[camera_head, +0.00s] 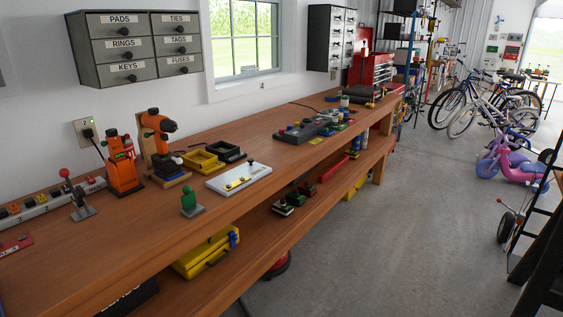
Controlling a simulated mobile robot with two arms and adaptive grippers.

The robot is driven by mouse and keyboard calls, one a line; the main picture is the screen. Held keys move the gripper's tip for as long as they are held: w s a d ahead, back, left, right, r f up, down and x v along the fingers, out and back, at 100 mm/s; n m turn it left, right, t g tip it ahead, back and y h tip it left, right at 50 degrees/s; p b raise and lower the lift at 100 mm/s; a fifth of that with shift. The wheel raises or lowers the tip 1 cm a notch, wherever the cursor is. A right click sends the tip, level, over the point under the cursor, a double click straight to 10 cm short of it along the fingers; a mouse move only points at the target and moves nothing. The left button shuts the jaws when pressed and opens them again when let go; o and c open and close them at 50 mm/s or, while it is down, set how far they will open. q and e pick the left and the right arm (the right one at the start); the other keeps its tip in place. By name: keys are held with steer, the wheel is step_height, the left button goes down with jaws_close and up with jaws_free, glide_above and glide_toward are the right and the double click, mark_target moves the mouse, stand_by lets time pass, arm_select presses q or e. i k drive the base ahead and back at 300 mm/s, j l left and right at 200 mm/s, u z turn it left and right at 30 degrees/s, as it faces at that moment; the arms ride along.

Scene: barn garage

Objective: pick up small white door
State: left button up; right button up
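A flat white panel (251,170) lies on the wooden workbench, left of the picture's middle. It has a yellow piece and small knobs on top. It is the only small white door-like thing I can make out, but I cannot tell for sure that it is a door. Neither of my grippers is in view.
The workbench (150,235) runs along the wall. A green piece (190,200) stands in front of the panel; yellow (200,161) and black (226,151) trays lie behind it. An orange drill (157,130) stands to the left. The concrete floor (400,240) in front is clear.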

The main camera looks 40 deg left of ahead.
mark_target(252, 171)
steer(key=i+u, duration=0.1)
steer(key=i, duration=0.35)
steer(key=i+l+u, duration=0.15)
steer(key=i, duration=0.35)
steer(key=i+l+u, duration=0.1)
steer(key=i, duration=0.35)
steer(key=i+l+u, duration=0.1)
steer(key=i, duration=0.35)
